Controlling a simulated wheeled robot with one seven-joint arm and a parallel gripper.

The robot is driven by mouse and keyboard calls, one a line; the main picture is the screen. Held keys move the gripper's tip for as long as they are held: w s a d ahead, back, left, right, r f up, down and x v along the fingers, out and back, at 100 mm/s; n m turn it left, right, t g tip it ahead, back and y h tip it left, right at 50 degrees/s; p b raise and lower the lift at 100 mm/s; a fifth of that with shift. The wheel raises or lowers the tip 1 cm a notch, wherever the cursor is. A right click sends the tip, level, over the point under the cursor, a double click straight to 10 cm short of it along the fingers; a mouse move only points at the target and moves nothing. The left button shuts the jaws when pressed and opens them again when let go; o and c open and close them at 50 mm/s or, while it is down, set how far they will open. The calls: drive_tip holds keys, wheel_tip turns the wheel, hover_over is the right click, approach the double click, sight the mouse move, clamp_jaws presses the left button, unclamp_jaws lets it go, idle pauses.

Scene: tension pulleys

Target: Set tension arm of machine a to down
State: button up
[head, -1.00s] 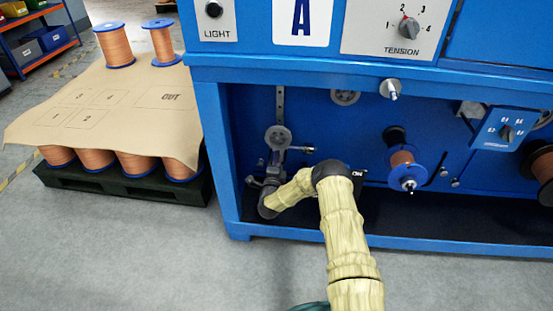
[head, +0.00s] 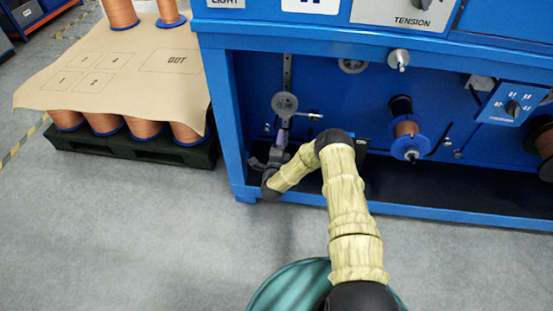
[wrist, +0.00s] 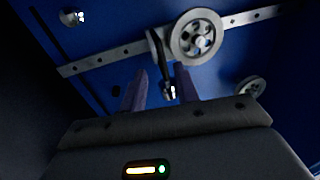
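Machine A (head: 340,38) is the blue cabinet; its label is cut off at the top of the head view. In its lower bay, a grey pulley (head: 284,104) sits on a slotted upright rail. The tension arm (head: 308,115) is a thin lever reaching right from the pulley, roughly level. My gripper (head: 281,138) is just below the pulley, fingers upward. In the wrist view, the fingers of my gripper (wrist: 162,90) are apart. The tension arm's end (wrist: 170,90) appears between them, near the pulley (wrist: 196,37). I cannot tell whether they touch.
A copper spool (head: 407,130) with blue flanges, a small upper pulley (head: 352,66) and a dial panel (head: 512,104) are to the right. The bay's left post (head: 226,120) stands close to my gripper. A pallet (head: 150,148) with spools is at left. Grey floor in front is clear.

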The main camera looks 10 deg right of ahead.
drive_tip(key=p+v, duration=1.1)
drive_tip(key=shift+f, duration=0.15)
idle(0.5)
